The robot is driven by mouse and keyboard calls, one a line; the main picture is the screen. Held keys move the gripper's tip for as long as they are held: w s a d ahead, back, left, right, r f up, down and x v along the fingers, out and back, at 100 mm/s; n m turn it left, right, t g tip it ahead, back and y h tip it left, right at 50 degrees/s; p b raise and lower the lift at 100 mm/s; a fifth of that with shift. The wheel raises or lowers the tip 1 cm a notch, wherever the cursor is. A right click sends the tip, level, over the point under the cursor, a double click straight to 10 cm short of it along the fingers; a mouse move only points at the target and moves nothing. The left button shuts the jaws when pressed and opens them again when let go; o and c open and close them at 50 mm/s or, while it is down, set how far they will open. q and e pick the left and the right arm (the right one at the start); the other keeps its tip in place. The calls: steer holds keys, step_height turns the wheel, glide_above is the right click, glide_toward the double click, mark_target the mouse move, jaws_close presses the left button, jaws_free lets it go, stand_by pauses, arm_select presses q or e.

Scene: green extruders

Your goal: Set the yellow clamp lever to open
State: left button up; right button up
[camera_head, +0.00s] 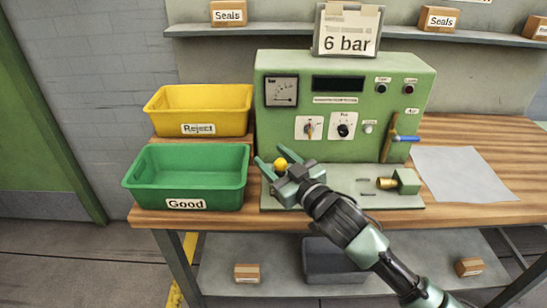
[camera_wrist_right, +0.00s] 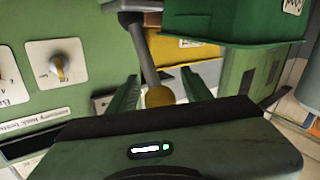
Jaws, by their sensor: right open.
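The yellow clamp lever shows as a yellow ball knob (camera_head: 281,164) in the head view, at the front of the green machine, left of its middle. In the right wrist view its yellow knob (camera_wrist_right: 160,97) sits on the end of a grey rod that runs up to a dark grey bracket. My right gripper (camera_head: 274,158) is open, with its fingers on both sides of the knob. In the wrist view a gap shows between the knob and each finger. The clamp's lower part is hidden behind my gripper in the head view. My left gripper is not in view.
A green Good bin (camera_head: 140,180) and a yellow Reject bin (camera_head: 160,118) stand left of the machine (camera_head: 300,72). Paper (camera_head: 462,173) lies on the bench's right.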

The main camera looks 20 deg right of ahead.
jaws_close()
stand_by(1.4)
